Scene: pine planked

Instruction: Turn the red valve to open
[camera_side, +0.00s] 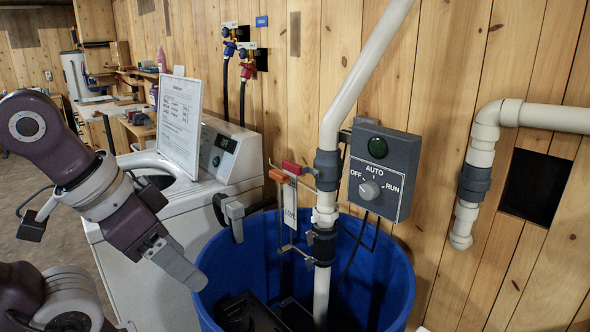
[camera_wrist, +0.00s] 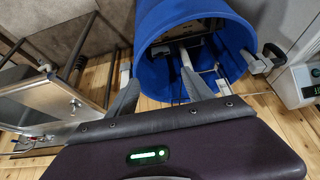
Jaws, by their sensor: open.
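A red valve (camera_side: 247,70) with a red handle is on the plank wall above the washer, just below and right of a blue-handled valve (camera_side: 228,48); a dark hose hangs from each. A second red part, a red lever (camera_side: 292,168), sits beside the white standpipe above the blue tub, next to an orange one (camera_side: 280,177). Which of them is the valve meant I cannot tell. My gripper (camera_side: 190,275) is at the left side of the blue tub (camera_side: 391,272), well below and apart from both. In the wrist view my gripper (camera_wrist: 160,95) is open and empty, facing the tub.
A white washer (camera_side: 140,262) with a control panel and propped notice (camera_side: 180,122) stands behind my arm. A grey clamp (camera_side: 235,212) grips the tub rim. A grey switch box (camera_side: 380,172) hangs right of the standpipe (camera_side: 365,62). A metal-framed rack (camera_wrist: 55,100) shows in the wrist view.

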